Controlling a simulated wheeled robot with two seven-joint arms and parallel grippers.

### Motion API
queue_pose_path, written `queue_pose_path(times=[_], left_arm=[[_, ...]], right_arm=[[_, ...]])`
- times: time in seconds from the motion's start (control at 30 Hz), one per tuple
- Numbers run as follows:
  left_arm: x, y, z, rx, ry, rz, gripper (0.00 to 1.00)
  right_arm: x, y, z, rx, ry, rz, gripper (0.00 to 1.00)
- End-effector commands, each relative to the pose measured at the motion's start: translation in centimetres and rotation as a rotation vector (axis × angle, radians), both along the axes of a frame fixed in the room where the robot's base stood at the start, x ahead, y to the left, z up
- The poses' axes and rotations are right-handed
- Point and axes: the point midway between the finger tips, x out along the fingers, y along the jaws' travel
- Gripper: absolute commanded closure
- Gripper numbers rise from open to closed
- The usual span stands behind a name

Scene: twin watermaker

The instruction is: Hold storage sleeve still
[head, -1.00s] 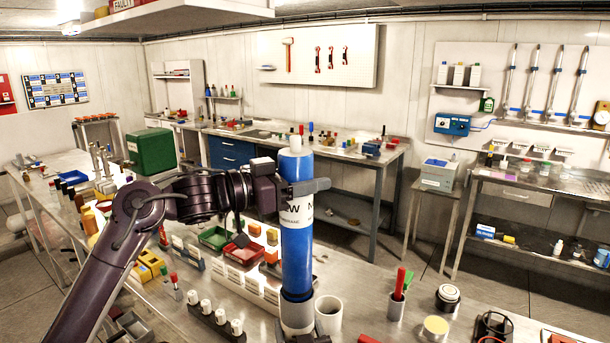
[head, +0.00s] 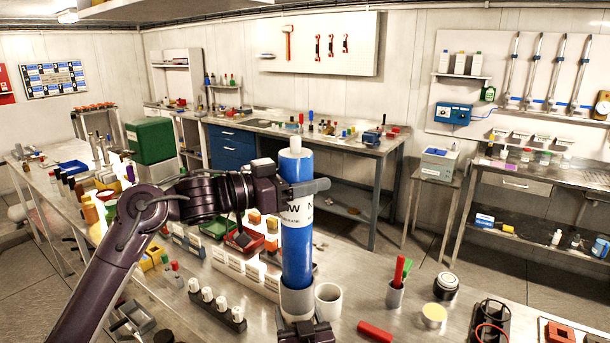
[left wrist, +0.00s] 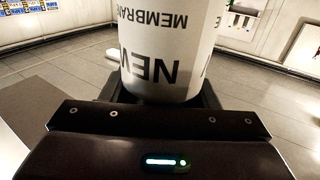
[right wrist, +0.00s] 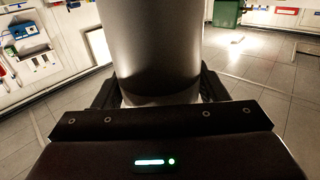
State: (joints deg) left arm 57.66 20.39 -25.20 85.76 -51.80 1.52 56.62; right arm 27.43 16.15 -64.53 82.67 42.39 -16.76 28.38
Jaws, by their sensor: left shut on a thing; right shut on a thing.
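The grey storage sleeve (head: 297,301) stands upright, low in the middle of the head view. It also fills the upper middle of the right wrist view (right wrist: 152,45). My right gripper (head: 304,330) is shut on it, low down; only part of that gripper shows. A tall blue membrane cylinder (head: 297,256) stands upright with its lower end in the sleeve's mouth. Its white "NEW MEMBRANE" label shows in the left wrist view (left wrist: 165,50). My left gripper (head: 298,189) is shut on the cylinder above the label. The cylinder's lower end is hidden inside the sleeve.
A white cup (head: 328,301) stands close to the right of the sleeve. A row of white-capped pieces on a dark rack (head: 217,310) lies to the left. A red cylinder (head: 375,331) lies on the bench, and a grey holder (head: 395,294) with red and green handles stands behind it.

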Motion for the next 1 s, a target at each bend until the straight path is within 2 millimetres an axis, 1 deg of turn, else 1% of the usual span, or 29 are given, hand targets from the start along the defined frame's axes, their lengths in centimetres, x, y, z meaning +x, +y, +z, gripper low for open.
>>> queue_pose_path(times=[1.0], left_arm=[[0.0, 0.0, -2.2, -0.003, -0.004, 0.000, 0.65]], right_arm=[[0.0, 0.0, 0.0, 0.000, 0.000, 0.000, 0.68]])
